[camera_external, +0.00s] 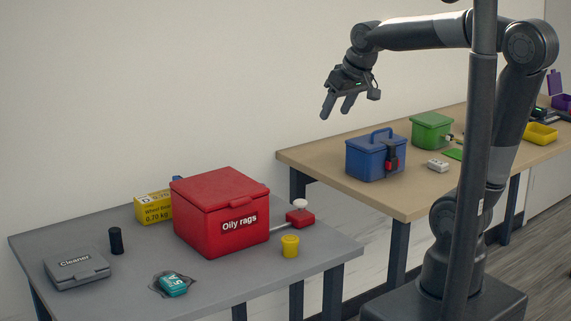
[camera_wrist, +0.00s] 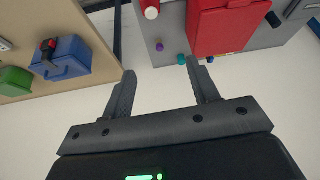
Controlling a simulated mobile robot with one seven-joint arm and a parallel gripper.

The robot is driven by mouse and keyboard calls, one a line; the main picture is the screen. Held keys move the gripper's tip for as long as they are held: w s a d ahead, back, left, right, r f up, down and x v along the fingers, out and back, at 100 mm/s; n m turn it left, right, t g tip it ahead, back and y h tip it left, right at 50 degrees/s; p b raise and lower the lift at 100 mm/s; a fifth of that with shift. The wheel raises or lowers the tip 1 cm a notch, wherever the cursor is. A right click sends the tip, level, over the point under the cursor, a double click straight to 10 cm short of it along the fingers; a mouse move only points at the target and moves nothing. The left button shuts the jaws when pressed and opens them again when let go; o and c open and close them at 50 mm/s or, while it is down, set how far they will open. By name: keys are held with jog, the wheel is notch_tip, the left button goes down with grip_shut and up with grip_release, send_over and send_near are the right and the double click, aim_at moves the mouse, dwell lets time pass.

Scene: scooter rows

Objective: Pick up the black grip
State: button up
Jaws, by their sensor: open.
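The black grip (camera_external: 116,240) looks like a small dark cylinder standing upright on the grey table (camera_external: 215,290), between the grey Cleaner case and the red box. In the wrist view a small black piece (camera_wrist: 272,18), likely the same grip, shows beside the red box at the upper right. My gripper (camera_external: 336,112) is open and empty, high in the air above the gap between the two tables, well away from the grip. Its two fingers spread apart in the wrist view (camera_wrist: 163,70).
The red Oily rags box (camera_external: 220,217) stands right of the grip, with a yellow carton (camera_external: 153,206) behind. The Cleaner case (camera_external: 76,268) and a teal item (camera_external: 174,285) lie nearby. A blue box (camera_external: 377,156) and green box (camera_external: 431,131) stand on the wooden table.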

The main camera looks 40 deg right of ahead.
jog(key=w+a+n, duration=0.1)
jog(key=w+a, duration=0.8)
jog(key=w, duration=0.2)
jog(key=n+g+y, duration=0.1)
jog(key=n+g, duration=0.1)
jog(key=n, duration=0.1)
send_near(120, 232)
jog(key=f, duration=0.2)
jog(key=x, duration=0.4)
jog(key=shift+a+f, duration=0.15)
jog(key=shift+f, duration=0.25)
jog(key=shift+t, duration=0.3)
jog(key=shift+w+x, duration=0.15)
jog(key=shift+x, duration=1.35)
jog(key=shift+w+x, duration=0.1)
jog(key=shift+x, duration=1.35)
jog(key=shift+a+r, duration=0.1)
jog(key=shift+a, duration=0.05)
jog(key=shift+c, duration=0.3)
jog(key=c, duration=1)
